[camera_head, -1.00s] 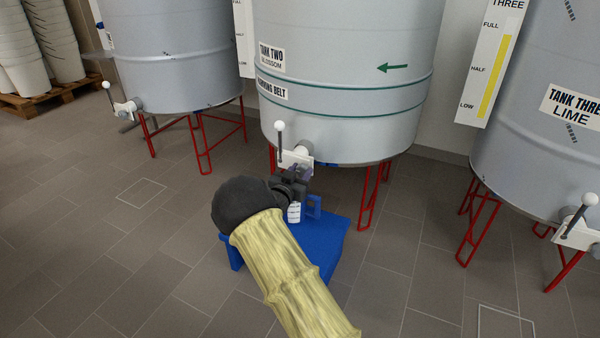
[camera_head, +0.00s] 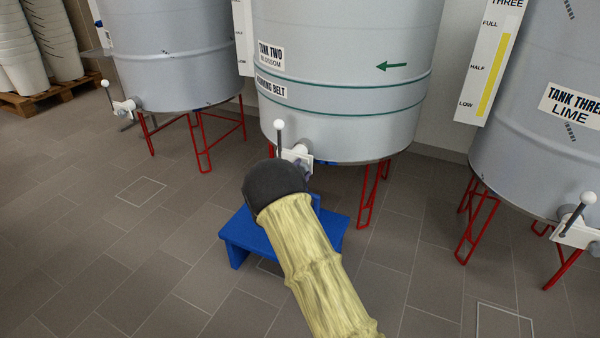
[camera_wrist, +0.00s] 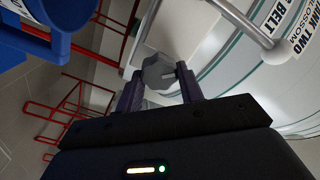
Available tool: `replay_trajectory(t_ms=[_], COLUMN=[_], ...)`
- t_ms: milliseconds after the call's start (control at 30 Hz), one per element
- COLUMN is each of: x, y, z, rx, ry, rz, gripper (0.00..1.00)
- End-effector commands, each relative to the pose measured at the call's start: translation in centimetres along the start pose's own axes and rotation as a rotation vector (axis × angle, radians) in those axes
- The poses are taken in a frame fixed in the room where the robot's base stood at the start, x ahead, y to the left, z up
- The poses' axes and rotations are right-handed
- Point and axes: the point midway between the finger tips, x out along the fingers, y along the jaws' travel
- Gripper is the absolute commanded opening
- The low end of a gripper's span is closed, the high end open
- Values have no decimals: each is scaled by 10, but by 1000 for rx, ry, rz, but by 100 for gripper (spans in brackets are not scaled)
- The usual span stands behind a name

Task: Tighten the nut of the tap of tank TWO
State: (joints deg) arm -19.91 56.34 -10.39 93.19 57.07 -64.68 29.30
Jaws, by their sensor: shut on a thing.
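Tank TWO (camera_head: 345,125) is a pale grey drum with labels and green bands. Its tap (camera_head: 297,156) has a white body and an upright lever with a white ball. In the wrist view the grey faceted nut (camera_wrist: 158,71) sits between the fingertips of my gripper (camera_wrist: 163,78), against the white tap plate. My gripper is shut on the nut. The tap lever's white ball (camera_wrist: 277,52) shows at upper right there. In the head view my dark wrist hides the gripper and the nut.
A blue stool (camera_head: 245,238) stands below the tap. Red legs (camera_head: 368,195) carry the tank. Tank THREE (camera_head: 535,140) with its tap is on the right, another tank (camera_head: 170,60) on the left. A blue object (camera_wrist: 60,45) is close at upper left in the wrist view.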

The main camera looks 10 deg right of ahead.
Motion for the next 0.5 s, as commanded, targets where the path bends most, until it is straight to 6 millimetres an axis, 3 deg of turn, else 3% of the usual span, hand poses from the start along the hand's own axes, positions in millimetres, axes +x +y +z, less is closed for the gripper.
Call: replay_trajectory(t_ms=[500], x=[-1], y=[6], z=[3], rx=[480], ry=[-1], rz=[4], gripper=[14])
